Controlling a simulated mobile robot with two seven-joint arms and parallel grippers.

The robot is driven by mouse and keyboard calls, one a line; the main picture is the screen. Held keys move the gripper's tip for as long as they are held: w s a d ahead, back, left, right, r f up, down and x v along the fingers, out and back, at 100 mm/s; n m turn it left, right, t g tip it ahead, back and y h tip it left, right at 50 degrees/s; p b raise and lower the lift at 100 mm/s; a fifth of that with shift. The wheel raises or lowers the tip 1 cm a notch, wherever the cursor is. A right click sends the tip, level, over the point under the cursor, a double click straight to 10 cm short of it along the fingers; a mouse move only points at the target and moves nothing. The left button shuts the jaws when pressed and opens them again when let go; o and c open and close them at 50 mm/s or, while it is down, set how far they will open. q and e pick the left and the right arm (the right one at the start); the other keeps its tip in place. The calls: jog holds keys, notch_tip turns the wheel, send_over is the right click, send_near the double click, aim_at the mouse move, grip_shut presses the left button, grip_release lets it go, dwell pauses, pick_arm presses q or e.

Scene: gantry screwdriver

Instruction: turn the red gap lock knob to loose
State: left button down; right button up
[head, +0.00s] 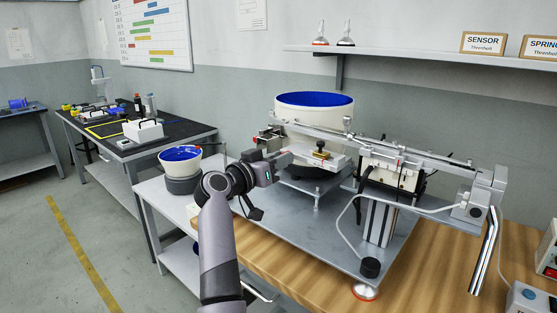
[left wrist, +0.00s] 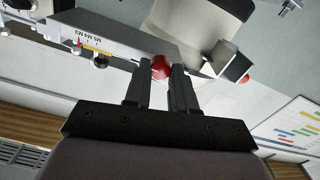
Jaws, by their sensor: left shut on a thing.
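The red knob (left wrist: 160,68) shows in the left wrist view, between the fingertips of my left gripper (left wrist: 161,72). The gripper is shut on it, and the fingers cover its sides. The knob sits by a grey metal block (left wrist: 125,32) bearing a scale plate (left wrist: 95,48) marked M3, M4, M5 with a small red pointer. In the head view my left gripper (head: 284,158) reaches the left end of the feeder rail, below the white bowl (head: 312,113) with the blue inside. The held knob is hidden there. My right gripper is not in view.
A second red part (left wrist: 245,78) shows beside the bowl mount in the left wrist view. The long rail (head: 400,148) runs right above a grey base plate (head: 285,222) on the wooden bench (head: 430,285). A smaller blue-lined bowl (head: 180,153) stands left of my arm.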

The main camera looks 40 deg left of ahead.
pick_arm(q)
jog(key=n+p, duration=1.2)
jog(key=n, duration=0.5)
jog(key=shift+n, duration=0.4)
jog(key=shift+f+p, duration=0.1)
jog(key=shift+p, duration=0.25)
jog(key=c, duration=0.9)
grip_release()
